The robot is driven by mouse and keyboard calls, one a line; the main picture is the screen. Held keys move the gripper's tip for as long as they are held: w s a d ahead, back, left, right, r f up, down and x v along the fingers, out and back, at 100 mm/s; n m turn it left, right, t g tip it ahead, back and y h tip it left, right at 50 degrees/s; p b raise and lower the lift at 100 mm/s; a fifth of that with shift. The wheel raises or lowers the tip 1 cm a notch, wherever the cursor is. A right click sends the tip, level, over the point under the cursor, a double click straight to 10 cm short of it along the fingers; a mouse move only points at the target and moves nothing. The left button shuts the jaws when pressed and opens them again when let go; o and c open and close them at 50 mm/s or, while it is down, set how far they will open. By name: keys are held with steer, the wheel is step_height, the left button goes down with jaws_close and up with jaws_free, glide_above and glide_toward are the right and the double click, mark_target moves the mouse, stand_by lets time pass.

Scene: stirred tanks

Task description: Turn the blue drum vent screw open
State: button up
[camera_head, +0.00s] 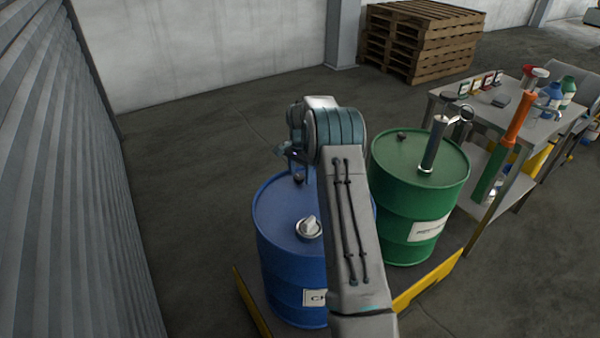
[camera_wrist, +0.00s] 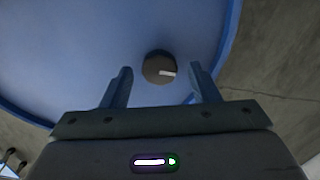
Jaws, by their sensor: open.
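The blue drum (camera_head: 285,235) stands left of the green drum in the head view, partly hidden behind my arm. Its vent screw is a small dark round knob with a pale mark on top; in the wrist view the vent screw (camera_wrist: 159,67) sits on the blue lid (camera_wrist: 60,60) near the rim. My gripper (camera_wrist: 160,80) is open, with one finger on each side of the screw in the picture and no visible contact. In the head view my gripper (camera_head: 294,156) is over the far part of the lid, mostly hidden by my wrist. A larger pale cap (camera_head: 309,227) is on the near part of the lid.
The green drum (camera_head: 400,200), with a grey upright device (camera_head: 434,145) on its lid, stands close on the right. A yellow-edged base (camera_head: 430,283) lies under the drums. A metal table (camera_head: 480,115) stands farther right, pallets (camera_head: 420,40) behind. A shutter wall (camera_head: 60,180) is left.

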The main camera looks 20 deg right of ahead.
steer(key=c, duration=1)
steer(key=shift+o, duration=0.2)
steer(key=shift+n, duration=0.3)
steer(key=n, duration=0.4)
steer(key=shift+w+r+p, duration=0.1)
steer(key=shift+p, duration=0.2)
steer(key=n, duration=0.5)
steer(key=shift+a, duration=0.1)
steer(key=n, duration=0.4)
steer(key=shift+p, duration=0.3)
steer(key=shift+a+n, duration=0.15)
steer(key=shift+n, duration=1.95)
